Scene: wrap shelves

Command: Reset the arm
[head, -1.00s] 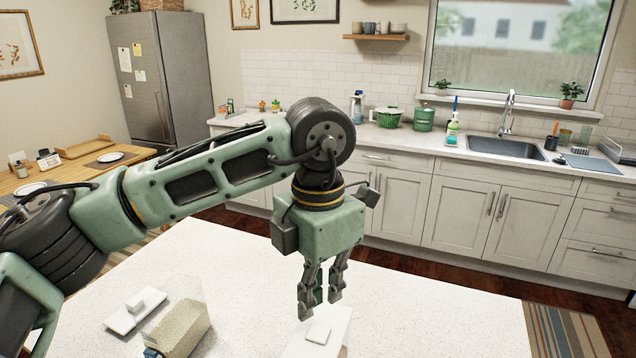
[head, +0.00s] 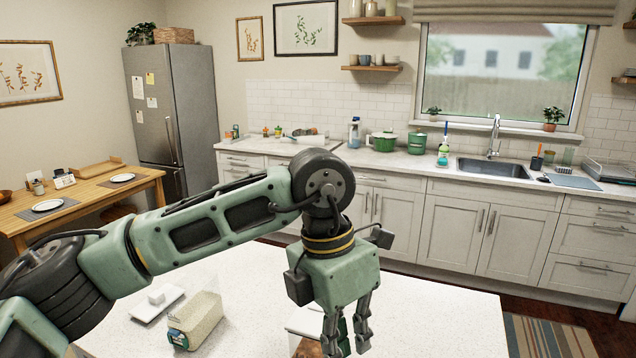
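My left arm reaches in from the left over the white speckled island counter (head: 255,310). Its gripper (head: 347,345) points down near the counter's front middle, with the two metal fingers apart. A pale box-shaped item (head: 304,321) sits partly hidden behind and left of the fingers. My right gripper is out of the picture.
The island's right part is bare. A wooden table (head: 85,200) stands at left; cabinets and a sink (head: 492,168) line the back.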

